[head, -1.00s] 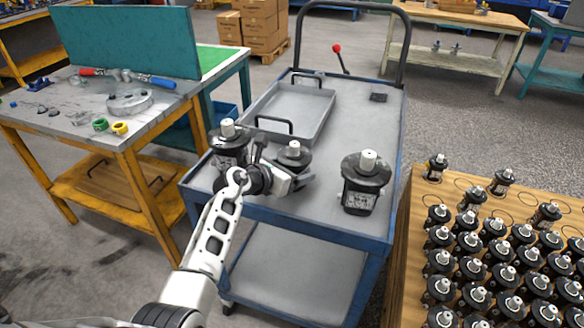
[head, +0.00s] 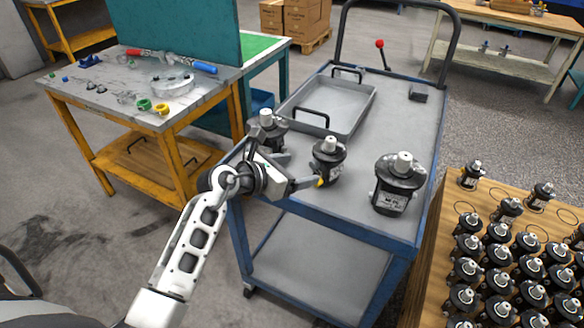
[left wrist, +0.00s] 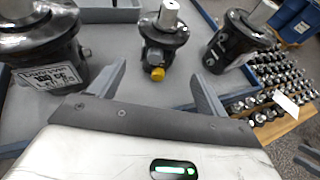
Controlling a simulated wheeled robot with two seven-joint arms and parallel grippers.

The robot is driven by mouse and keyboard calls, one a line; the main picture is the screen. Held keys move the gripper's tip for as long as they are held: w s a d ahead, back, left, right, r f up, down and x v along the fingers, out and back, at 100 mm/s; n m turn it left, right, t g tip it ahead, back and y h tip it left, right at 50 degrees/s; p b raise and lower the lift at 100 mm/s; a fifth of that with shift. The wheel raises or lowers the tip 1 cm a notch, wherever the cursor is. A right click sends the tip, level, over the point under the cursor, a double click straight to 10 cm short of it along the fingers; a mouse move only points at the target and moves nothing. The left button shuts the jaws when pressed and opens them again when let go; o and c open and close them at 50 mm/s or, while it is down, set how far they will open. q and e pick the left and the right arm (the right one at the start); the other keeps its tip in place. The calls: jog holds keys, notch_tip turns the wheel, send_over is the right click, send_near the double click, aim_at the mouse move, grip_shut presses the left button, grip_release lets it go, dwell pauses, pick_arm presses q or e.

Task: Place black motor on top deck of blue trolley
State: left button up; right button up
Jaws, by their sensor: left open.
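Three black motors with silver shafts stand upright on the grey top deck of the blue trolley (head: 348,222). The left motor (head: 268,132) stands beside the tray, partly hidden by my gripper. The middle motor (head: 328,158) has a yellow port low on its side. The right motor (head: 399,184) stands near the front right edge. My left gripper (head: 302,170) is open, its fingers pointing at the middle motor from the left. In the left wrist view the middle motor (left wrist: 163,42) stands just beyond the open, empty fingers (left wrist: 160,88).
A grey tray (head: 350,118) with black handles lies on the deck behind the motors. A wooden table (head: 432,262) at right holds many more motors. A yellow-framed workbench (head: 165,135) with parts stands at left. The deck's rear right is mostly clear.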

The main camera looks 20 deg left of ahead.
pick_arm(q)
jog(key=shift+s+r, duration=0.15)
jog(key=shift+s, duration=0.15)
jog(key=s+d+r+n+t, duration=0.35)
jog(key=s+n+t, duration=0.3)
jog(key=n, duration=0.85)
jog(key=s+d+f+n+g+y, duration=0.2)
jog(key=s+f+n+g, duration=0.6)
jog(key=s+f+n, duration=0.8)
jog(key=d+n, duration=0.2)
jog(key=n, duration=0.5)
jog(key=shift+s+d+f+y, duration=0.3)
jog(key=shift+d+f, duration=0.1)
jog(key=shift+g, duration=0.25)
